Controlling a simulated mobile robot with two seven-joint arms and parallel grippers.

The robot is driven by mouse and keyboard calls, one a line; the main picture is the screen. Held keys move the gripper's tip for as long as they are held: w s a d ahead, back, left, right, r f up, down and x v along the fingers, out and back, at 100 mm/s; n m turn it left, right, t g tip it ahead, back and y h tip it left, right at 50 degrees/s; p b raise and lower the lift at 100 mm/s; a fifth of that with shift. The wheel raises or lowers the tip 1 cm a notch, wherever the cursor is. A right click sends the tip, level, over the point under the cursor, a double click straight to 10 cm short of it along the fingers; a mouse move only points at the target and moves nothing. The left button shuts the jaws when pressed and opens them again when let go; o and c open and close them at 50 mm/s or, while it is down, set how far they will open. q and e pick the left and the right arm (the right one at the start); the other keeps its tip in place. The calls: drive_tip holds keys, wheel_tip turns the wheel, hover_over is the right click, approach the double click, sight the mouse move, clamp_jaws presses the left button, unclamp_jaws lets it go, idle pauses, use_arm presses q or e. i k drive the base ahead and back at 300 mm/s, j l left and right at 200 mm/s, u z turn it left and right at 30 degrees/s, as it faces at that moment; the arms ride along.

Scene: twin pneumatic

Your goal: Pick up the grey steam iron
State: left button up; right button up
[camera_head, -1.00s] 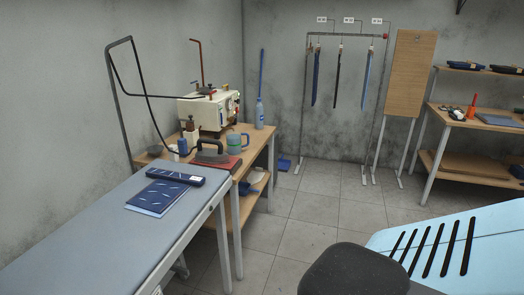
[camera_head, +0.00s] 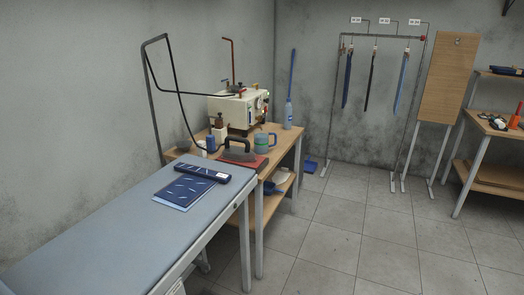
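The grey steam iron (camera_head: 238,150) rests on a red pad (camera_head: 252,163) on the wooden side table, just beyond the far end of the blue-grey ironing table. It has a dark handle on top, and a dark hose hangs from a tall bent stand (camera_head: 153,95) toward it. The iron is small in view and no hand is on it. Neither of my grippers shows in the head view.
The ironing table (camera_head: 110,225) holds folded blue cloth (camera_head: 185,193) and a dark blue roll (camera_head: 203,173). The wooden table (camera_head: 286,148) also holds a steam generator (camera_head: 238,110), a mug (camera_head: 265,142) and bottles. Tiled floor (camera_head: 360,245) is clear to the right.

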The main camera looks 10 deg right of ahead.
sight(234, 153)
drive_tip(key=i+l+u, duration=0.1)
drive_tip(key=u, duration=0.35)
drive_tip(key=l+u, duration=0.15)
drive_tip(key=u, duration=0.35)
drive_tip(key=i+l+u, duration=0.15)
drive_tip(key=l+u, duration=0.4)
drive_tip(key=l, duration=0.3)
drive_tip(key=l+u, duration=0.15)
drive_tip(key=l, duration=0.3)
drive_tip(key=i+l+u, duration=0.1)
drive_tip(key=l, duration=0.35)
drive_tip(key=l+u, duration=0.1)
drive_tip(key=l, duration=1.8)
